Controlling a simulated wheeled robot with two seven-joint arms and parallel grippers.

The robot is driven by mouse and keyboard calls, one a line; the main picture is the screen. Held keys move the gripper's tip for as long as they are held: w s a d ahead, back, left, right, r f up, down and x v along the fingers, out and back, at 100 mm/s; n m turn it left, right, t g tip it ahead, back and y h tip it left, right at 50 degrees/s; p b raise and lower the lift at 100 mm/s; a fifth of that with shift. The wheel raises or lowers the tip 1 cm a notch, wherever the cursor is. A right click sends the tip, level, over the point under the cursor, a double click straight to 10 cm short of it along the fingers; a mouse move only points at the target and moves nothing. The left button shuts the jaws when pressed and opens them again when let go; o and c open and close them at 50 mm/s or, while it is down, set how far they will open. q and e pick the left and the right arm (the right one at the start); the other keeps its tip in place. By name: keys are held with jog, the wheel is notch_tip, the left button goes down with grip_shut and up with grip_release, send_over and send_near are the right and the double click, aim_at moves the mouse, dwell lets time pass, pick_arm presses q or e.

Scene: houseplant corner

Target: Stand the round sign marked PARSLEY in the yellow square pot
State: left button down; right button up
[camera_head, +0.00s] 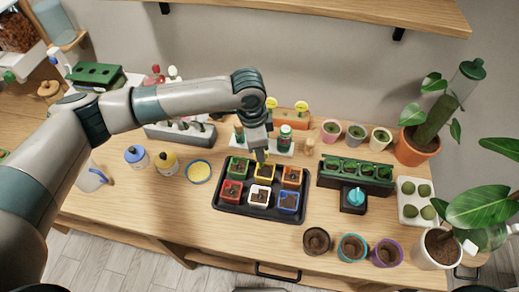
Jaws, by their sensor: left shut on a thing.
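The yellow square pot (264,171) stands in the back row, middle place, of a black tray (222,207), with dark soil in it. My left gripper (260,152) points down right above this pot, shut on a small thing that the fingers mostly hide. It seems to be the round sign, but I cannot read any lettering. Whether it touches the soil I cannot tell. Two round yellow signs, one (271,102) and another (301,107), stand by an orange block (291,121) behind the gripper; their words are too small to read. My right gripper is not in view.
Green, orange, red, white and blue square pots share the tray. Several round pots stand along the front right. Bare wood lies at the front left.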

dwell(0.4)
pick_arm(q)
jog(key=c, duration=1.4)
grip_release()
jog(key=shift+c, duration=0.2)
jog(key=shift+r+p, duration=2.5)
jog(key=shift+p, duration=0.1)
jog(key=shift+r, duration=1)
